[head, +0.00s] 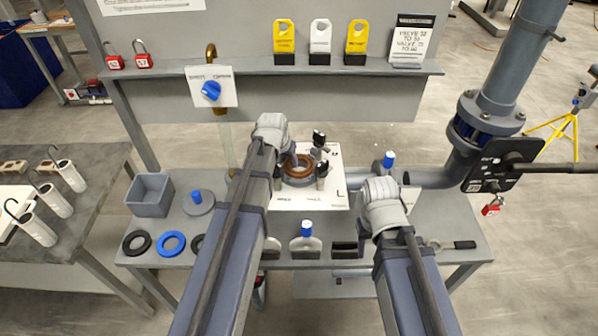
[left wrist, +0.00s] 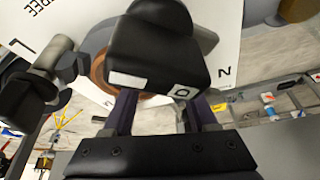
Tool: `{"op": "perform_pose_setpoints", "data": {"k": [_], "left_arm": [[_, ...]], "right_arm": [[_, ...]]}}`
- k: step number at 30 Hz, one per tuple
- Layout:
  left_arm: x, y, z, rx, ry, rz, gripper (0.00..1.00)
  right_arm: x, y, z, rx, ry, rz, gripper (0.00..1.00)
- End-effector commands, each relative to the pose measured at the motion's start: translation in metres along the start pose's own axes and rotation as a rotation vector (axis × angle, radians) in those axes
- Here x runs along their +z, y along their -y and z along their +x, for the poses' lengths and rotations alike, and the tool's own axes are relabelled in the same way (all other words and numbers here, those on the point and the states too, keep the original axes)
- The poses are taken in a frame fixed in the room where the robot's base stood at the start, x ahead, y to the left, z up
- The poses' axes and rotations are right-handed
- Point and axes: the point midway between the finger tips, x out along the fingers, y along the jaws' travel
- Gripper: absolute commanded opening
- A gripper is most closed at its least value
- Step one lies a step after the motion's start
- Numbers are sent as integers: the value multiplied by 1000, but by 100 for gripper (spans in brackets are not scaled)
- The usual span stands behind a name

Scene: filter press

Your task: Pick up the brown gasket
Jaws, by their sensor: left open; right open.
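The brown gasket (head: 302,161) is a ring lying in the round grey fixture on the white plate (head: 318,201). My left gripper (head: 286,158) is over the fixture's left side and hides part of the ring. In the left wrist view, a brown edge of the gasket (left wrist: 98,75) shows behind a large black clamp block (left wrist: 160,50), which hides most of it. My left gripper (left wrist: 160,115) is open, its dark fingers apart below that block; I cannot tell whether they touch it. My right gripper (head: 381,186) is open to the right of the plate, its fingertips mostly hidden.
Black clamp knobs (head: 320,139) stand around the fixture. A grey bin (head: 150,195), a black ring (head: 137,243) and a blue ring (head: 171,243) are at the bench's left. A grey pipe (head: 510,75) rises at the right.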

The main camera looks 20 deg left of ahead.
Motion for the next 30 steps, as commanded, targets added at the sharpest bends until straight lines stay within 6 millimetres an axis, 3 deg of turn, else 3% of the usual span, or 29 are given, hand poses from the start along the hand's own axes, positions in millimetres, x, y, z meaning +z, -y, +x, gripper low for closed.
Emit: {"op": "perform_pose_setpoints", "data": {"k": [7,22,30], "left_arm": [[0,0,1,0,0,0,57],[0,0,1,0,0,0,1],[0,0,1,0,0,0,0]], "right_arm": [[0,0,0,0,0,0,50],[0,0,0,0,0,0,50],[0,0,0,0,0,0,50]]}}
